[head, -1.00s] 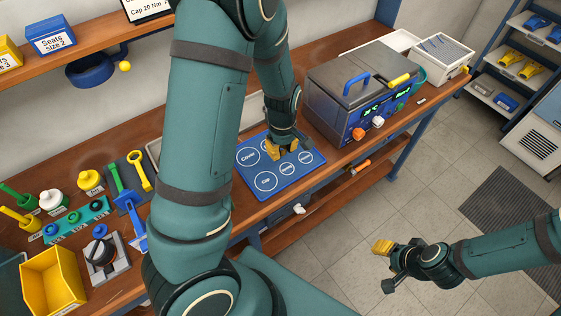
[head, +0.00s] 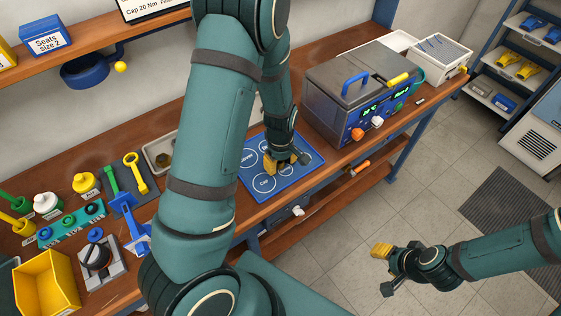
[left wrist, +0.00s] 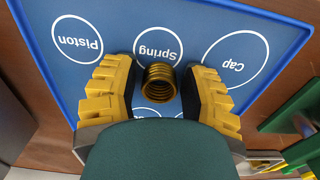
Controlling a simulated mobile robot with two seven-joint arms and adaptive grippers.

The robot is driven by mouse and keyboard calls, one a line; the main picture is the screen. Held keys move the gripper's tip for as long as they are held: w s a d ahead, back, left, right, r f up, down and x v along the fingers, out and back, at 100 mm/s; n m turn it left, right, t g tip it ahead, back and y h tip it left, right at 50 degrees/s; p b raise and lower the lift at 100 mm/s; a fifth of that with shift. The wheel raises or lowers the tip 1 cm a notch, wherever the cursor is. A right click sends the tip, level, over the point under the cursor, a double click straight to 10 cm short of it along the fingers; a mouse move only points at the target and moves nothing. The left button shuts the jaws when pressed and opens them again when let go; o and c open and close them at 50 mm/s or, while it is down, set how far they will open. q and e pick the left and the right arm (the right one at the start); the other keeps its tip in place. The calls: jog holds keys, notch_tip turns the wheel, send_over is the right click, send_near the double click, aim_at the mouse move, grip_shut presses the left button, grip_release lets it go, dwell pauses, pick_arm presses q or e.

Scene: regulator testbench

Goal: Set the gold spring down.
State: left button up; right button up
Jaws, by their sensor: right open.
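The gold spring (left wrist: 158,83) is a coil seen between the fingers of my left gripper in the left wrist view. A gap shows on each side of it, so the left gripper (left wrist: 159,80) is open around it. The spring overlaps the edge of the circle marked Spring on the blue mat (left wrist: 200,28); I cannot tell whether its base is inside. In the head view, the left gripper (head: 285,162) is low over the mat (head: 311,157) and the spring is hidden. My right gripper (head: 385,268) is open and empty, over the floor.
A grey machine (head: 345,85) with a blue handle stands right of the mat. A grey tray (head: 150,158) lies left, partly behind my left arm. Tools, caps and a yellow bin (head: 45,285) fill the bench's left end. The bench's front edge is close to the mat.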

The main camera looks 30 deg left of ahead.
aim_at(281, 167)
pick_arm(q)
jog(key=shift+r, duration=0.1)
jog(key=shift+r, duration=0.2)
notch_tip(281, 167, up, 12)
jog(key=p, duration=0.2)
jog(key=shift+p, duration=0.35)
jog(key=shift+f, duration=0.15)
dwell(0.3)
